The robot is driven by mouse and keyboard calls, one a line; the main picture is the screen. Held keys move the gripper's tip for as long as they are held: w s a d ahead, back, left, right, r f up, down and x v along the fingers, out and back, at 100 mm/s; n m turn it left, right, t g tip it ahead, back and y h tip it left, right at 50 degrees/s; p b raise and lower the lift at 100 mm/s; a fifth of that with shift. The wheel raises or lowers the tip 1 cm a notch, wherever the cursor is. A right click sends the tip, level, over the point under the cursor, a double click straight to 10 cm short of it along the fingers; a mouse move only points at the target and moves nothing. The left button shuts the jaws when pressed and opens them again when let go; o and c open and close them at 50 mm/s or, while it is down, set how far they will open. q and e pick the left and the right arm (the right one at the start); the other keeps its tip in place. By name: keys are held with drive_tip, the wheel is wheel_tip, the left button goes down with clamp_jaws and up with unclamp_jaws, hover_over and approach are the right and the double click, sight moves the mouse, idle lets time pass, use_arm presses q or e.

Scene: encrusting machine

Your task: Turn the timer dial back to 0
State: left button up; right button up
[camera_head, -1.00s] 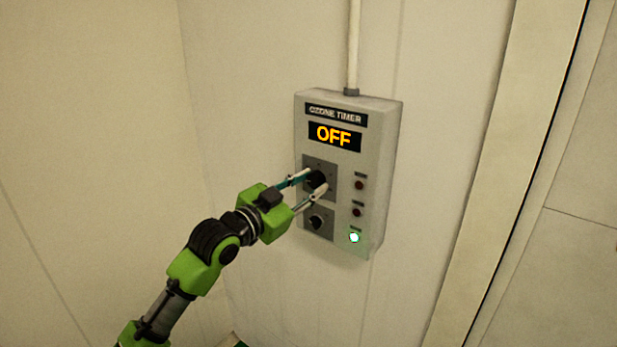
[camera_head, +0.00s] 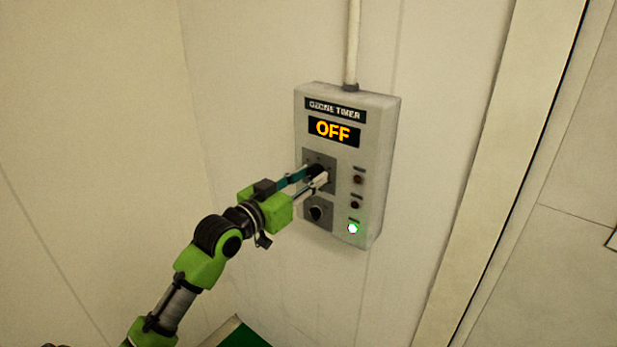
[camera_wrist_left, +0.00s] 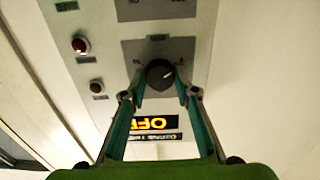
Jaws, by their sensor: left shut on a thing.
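The ozone timer box (camera_head: 374,150) is mounted on the wall, and its display (camera_head: 334,131) reads OFF in orange. The upper black timer dial (camera_head: 318,170) is partly hidden by my left gripper (camera_head: 318,178) in the head view. In the left wrist view the dial (camera_wrist_left: 159,74) sits between the two fingertips of my left gripper (camera_wrist_left: 160,88), which are shut on its sides. The wrist picture shows the box upside down. The dial's scale marks are too small to read. My right gripper is not in view.
A second black knob (camera_head: 318,211) sits just below the timer dial. Two dark red lamps (camera_head: 357,180) and a lit green lamp (camera_head: 352,228) are on the right of the panel. A conduit (camera_head: 352,45) runs up from the box. The wall around is clear.

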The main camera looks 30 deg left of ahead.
use_arm(q)
drive_tip(key=o, duration=1.1)
drive_tip(key=s+a, duration=0.1)
drive_tip(key=s, duration=1.1)
